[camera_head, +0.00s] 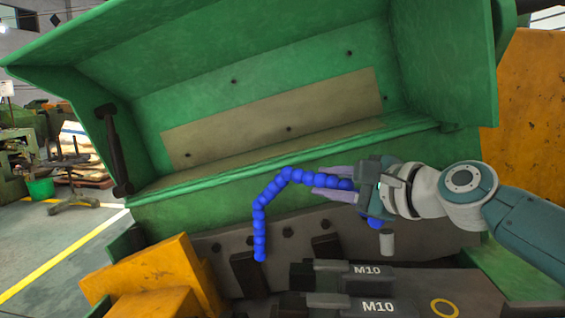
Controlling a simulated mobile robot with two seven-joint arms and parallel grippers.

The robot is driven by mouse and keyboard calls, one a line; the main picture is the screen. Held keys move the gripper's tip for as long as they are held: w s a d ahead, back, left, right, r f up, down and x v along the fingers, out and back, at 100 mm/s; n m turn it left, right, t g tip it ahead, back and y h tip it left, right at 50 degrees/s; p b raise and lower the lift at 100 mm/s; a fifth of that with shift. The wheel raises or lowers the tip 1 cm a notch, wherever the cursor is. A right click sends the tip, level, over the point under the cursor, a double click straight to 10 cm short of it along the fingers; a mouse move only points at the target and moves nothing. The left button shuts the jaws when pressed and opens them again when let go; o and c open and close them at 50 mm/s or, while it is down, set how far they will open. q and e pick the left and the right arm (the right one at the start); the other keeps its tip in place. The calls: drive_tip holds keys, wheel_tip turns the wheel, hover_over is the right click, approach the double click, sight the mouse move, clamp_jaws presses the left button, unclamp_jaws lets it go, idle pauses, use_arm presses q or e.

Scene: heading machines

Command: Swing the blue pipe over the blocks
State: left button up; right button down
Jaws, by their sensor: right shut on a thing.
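The blue pipe (259,215) is a bent chain of round blue segments. Another bit of blue shows just below the gripper's body. Dark blocks marked M10 (367,270) lie below the pipe at the bottom. A second M10 block (378,307) sits nearer. The pipe's free end hangs left of these blocks. My left gripper is not in view.
A large green machine cover (270,60) stands open behind the pipe. Yellow machine parts (165,275) rise at the lower left, and a yellow panel (530,110) stands at the right. A dark upright block (249,274) is beside the pipe's free end. Open floor lies far left.

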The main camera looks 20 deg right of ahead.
drive_tip(key=shift+s+a+f, duration=0.1)
drive_tip(key=shift+a, duration=0.05)
drive_tip(key=c, duration=0.7)
unclamp_jaws()
drive_tip(key=shift+o, duration=0.2)
drive_tip(key=shift+s, duration=0.2)
drive_tip(key=p+v, duration=0.1)
drive_tip(key=v, duration=0.8)
drive_tip(key=shift+s, duration=0.25)
drive_tip(key=shift+r, duration=0.2)
